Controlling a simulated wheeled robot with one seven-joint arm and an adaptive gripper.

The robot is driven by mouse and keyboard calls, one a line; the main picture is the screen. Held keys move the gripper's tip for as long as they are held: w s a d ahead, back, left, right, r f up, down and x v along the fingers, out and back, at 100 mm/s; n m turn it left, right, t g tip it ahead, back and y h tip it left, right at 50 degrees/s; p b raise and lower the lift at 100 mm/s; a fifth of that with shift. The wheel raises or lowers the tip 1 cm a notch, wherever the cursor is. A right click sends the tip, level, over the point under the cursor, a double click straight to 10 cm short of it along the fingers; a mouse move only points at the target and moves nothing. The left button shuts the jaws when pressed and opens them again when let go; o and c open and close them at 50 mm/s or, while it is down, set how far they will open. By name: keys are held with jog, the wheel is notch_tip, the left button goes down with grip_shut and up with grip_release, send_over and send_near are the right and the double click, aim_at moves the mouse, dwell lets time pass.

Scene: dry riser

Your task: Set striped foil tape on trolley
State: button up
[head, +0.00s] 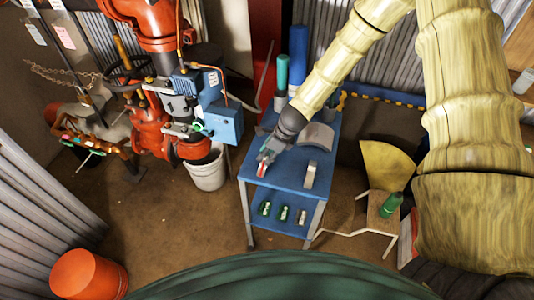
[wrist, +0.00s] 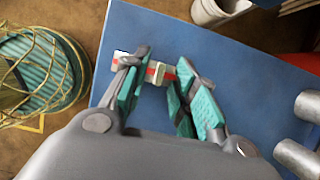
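The striped foil tape, a small piece with red and pale bands, is at the left part of the blue trolley top (head: 285,180) in the head view (head: 262,169). In the wrist view the striped foil tape (wrist: 156,72) lies at the fingertips, partly covered by the left finger and showing on both sides of it. My gripper (head: 266,152) is low over the trolley. In the wrist view my gripper (wrist: 165,62) has its teal-padded fingers apart, around part of the tape. I cannot tell whether a finger touches it.
A pale upright block (head: 310,174) and a grey curved piece (head: 317,135) are on the trolley top. Several small green-and-white items sit on its lower shelf. A white bucket (head: 207,170) and red pipework stand left. A chair with a green bottle (head: 390,204) stands right.

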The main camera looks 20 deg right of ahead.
jog(key=shift+r, duration=0.1)
jog(key=b+v, duration=0.3)
jog(key=v, duration=0.8)
jog(key=shift+r, duration=0.35)
